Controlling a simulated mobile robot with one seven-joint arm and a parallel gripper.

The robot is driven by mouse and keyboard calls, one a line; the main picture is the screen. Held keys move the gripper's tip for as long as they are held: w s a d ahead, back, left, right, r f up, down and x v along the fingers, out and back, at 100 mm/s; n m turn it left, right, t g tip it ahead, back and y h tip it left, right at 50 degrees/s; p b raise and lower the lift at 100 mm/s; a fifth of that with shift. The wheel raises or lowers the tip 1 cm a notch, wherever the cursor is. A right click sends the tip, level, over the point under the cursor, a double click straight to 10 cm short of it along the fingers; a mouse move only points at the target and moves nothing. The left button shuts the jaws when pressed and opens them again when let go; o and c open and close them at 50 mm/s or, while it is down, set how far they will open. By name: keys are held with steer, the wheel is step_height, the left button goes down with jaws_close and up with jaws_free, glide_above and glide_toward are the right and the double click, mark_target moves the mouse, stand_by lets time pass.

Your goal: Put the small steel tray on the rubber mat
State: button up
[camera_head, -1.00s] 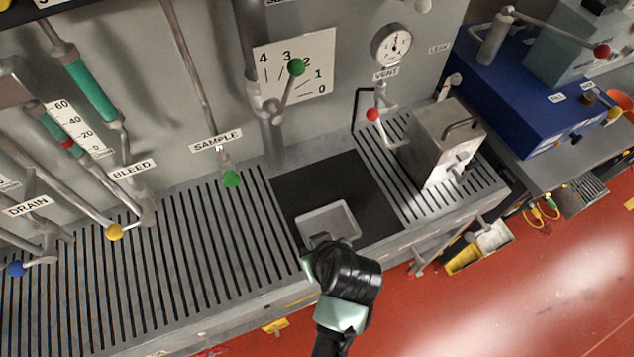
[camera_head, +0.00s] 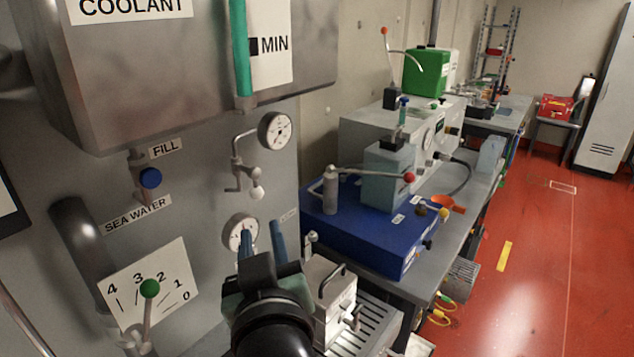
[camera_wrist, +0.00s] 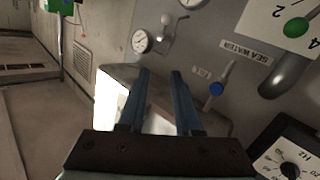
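My gripper (camera_head: 262,235) is raised in front of the grey panel, its two blue fingers pointing up and apart. In the wrist view the fingers (camera_wrist: 161,75) are also spread, with nothing between them. The small steel tray and the rubber mat are not in either current view. About a second ago, a shallow grey tray lay on the front part of a dark mat on the slatted bench, close to my gripper.
A steel box with a handle (camera_head: 328,290) stands on the slatted bench, right of my gripper. A pressure gauge (camera_head: 276,131), a green-knobbed lever (camera_head: 149,288) and a blue valve knob (camera_head: 150,178) stick out from the panel. A blue unit (camera_head: 365,235) stands further right.

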steer(key=s+d+r+m+t+h, duration=0.1)
steer(key=s+d+r+t, duration=0.1)
steer(key=r, duration=0.8)
steer(key=s+d+r+m+t+h, duration=0.1)
steer(key=s+d+r+m+t, duration=0.1)
steer(key=s+r+t, duration=0.3)
steer(key=s+d+r+m+t+h, duration=0.1)
steer(key=s+r, duration=0.4)
steer(key=r, duration=0.9)
steer(key=d+m+t, duration=0.1)
steer(key=d+t, duration=0.1)
steer(key=shift+s+r+t+h, duration=0.25)
steer(key=shift+r+t+h, duration=0.1)
steer(key=shift+t+h, duration=0.05)
